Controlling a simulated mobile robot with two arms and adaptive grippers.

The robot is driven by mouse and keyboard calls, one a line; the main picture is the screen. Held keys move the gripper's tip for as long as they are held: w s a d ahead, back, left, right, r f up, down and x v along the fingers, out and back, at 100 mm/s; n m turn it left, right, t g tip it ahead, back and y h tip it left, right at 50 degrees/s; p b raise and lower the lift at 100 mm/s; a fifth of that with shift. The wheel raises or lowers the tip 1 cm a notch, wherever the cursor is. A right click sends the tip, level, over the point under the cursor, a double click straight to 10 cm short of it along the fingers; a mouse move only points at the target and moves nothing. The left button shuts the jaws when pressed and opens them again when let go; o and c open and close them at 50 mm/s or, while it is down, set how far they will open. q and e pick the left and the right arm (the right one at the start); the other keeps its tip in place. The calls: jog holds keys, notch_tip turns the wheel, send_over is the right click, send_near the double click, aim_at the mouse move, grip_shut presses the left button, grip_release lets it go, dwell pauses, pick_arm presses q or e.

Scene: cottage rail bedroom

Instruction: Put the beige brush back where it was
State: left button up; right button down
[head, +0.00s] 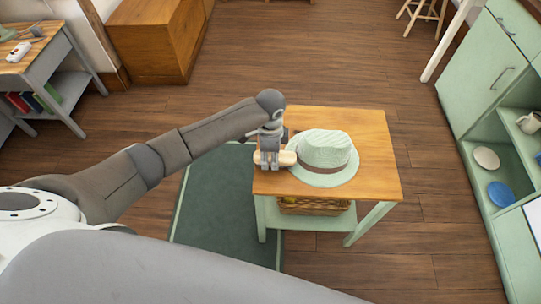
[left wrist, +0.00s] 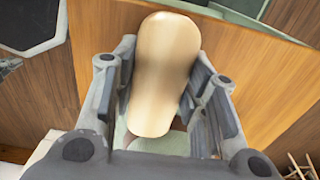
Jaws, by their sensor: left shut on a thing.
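The beige brush (head: 287,158) is at the left end of the small wooden-topped table (head: 375,150), just left of the pale green hat (head: 325,155). My left gripper (head: 269,160) is over the table's left side, shut on the brush. In the left wrist view the brush (left wrist: 165,65) lies between the two fingers of my left gripper (left wrist: 160,95), its rounded back towards the camera. I cannot tell whether the brush touches the tabletop or the hat. My right gripper is not in view.
A wicker basket (head: 310,207) sits on the table's lower shelf. A dark green rug (head: 208,215) lies left of the table. Green cabinets (head: 492,75) stand at the right, and a grey desk (head: 58,55) at the far left. The tabletop's right side is clear.

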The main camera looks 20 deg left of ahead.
aim_at(270, 156)
pick_arm(q)
jog(key=shift+f, duration=0.2)
jog(key=shift+f, duration=0.1)
jog(key=o, duration=0.9)
notch_tip(270, 156, up, 12)
jog(key=p, duration=0.1)
jog(key=shift+r, duration=0.25)
